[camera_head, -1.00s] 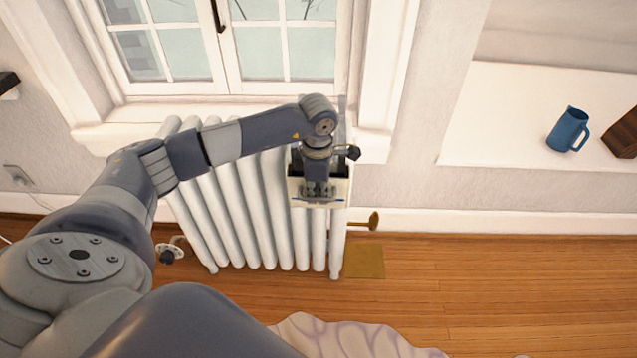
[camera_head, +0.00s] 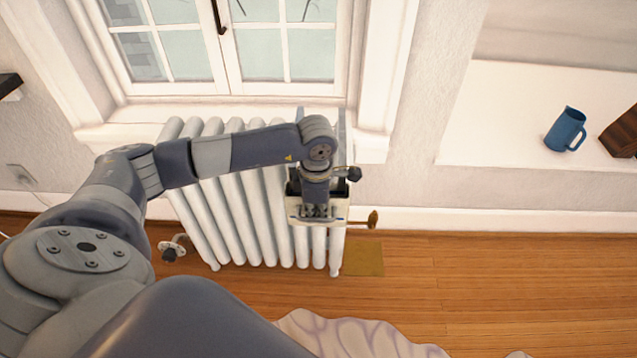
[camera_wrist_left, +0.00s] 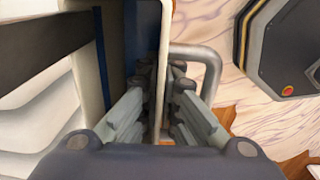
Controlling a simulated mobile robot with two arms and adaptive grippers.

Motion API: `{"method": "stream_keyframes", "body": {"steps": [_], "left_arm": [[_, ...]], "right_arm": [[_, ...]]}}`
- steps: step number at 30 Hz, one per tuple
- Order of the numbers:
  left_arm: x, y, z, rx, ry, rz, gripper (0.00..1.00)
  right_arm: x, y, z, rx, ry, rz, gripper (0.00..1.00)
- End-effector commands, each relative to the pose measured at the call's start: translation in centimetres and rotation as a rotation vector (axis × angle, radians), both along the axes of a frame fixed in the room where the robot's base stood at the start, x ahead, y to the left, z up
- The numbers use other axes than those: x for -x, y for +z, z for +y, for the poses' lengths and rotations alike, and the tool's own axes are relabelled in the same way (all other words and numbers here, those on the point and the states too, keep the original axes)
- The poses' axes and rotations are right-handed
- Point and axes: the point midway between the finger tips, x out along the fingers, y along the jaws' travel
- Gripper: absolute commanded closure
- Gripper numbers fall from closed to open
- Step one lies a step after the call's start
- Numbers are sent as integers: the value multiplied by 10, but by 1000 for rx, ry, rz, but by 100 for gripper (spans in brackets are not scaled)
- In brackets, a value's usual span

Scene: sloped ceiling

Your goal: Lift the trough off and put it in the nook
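The trough (camera_head: 296,213) is a pale, narrow box with a dark inside, at the right end of the white radiator (camera_head: 240,215) under the window. My left gripper (camera_head: 317,210) reaches down onto its front wall and hides part of it. In the left wrist view, the fingers of my left gripper (camera_wrist_left: 160,75) straddle the thin pale wall of the trough (camera_wrist_left: 166,30), one on each side and closed on it. Whether the trough still touches the radiator is unclear. The nook (camera_head: 500,135) is the white recess at the right. My right gripper is out of view.
A blue jug (camera_head: 565,130) and a dark wooden object (camera_head: 622,135) stand at the nook's right side; its left part is clear. A brass-coloured knob (camera_head: 373,219) sticks out right of the radiator. A window sill (camera_head: 130,132) lies behind.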

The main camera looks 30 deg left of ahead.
Motion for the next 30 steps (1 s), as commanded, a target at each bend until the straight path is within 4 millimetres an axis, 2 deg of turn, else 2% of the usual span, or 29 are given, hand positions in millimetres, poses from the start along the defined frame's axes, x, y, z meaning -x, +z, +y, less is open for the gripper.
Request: {"method": "stream_keyframes", "body": {"steps": [18,30], "left_arm": [[39,5,-24,1,-1,-1,100],[59,6,-36,1,0,-2,100]], "right_arm": [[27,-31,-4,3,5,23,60],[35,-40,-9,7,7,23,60]]}}
